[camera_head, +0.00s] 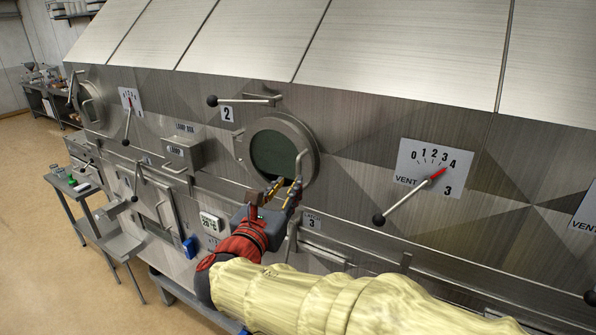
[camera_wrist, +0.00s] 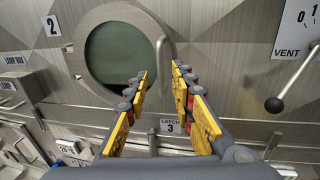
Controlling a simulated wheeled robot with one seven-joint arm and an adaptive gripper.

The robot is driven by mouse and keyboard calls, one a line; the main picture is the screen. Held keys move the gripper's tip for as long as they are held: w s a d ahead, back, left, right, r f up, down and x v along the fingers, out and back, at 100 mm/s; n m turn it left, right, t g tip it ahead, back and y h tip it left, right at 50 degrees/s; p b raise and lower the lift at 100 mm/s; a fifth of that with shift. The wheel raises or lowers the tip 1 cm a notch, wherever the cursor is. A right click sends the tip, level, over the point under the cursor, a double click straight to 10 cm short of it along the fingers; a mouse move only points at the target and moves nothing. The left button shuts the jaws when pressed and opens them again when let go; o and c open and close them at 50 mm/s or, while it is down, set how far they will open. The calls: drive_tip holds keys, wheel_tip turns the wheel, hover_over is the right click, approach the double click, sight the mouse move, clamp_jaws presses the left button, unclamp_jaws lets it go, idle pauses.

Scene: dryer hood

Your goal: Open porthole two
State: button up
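Porthole two is a round steel-rimmed window with dark green glass (camera_head: 273,153), beside the label "2" (camera_head: 227,114). It appears closed in the sloping metal wall. A slim bar handle (camera_head: 300,165) stands on its right side. The porthole also shows in the wrist view (camera_wrist: 112,52), with its handle (camera_wrist: 162,54) to the right. My gripper (camera_head: 284,188) is at the porthole's lower right edge. In the wrist view my gripper (camera_wrist: 160,76) is open, its yellow-padded fingers apart with nothing between them. The handle's lower end appears just beyond the fingertips; I cannot see contact.
A black-knobbed lever (camera_head: 245,101) lies roughly level above the porthole. To the right is a vent dial (camera_head: 427,167) with a long lever (camera_head: 405,203). A lamp box (camera_head: 183,152) projects on the left. A "Latch 3" label (camera_head: 312,222) sits below.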

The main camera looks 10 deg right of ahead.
sight(297, 173)
drive_tip(key=shift+p+x, duration=1.05)
drive_tip(key=shift+x, duration=2.9)
drive_tip(key=c, duration=0.3)
clamp_jaws()
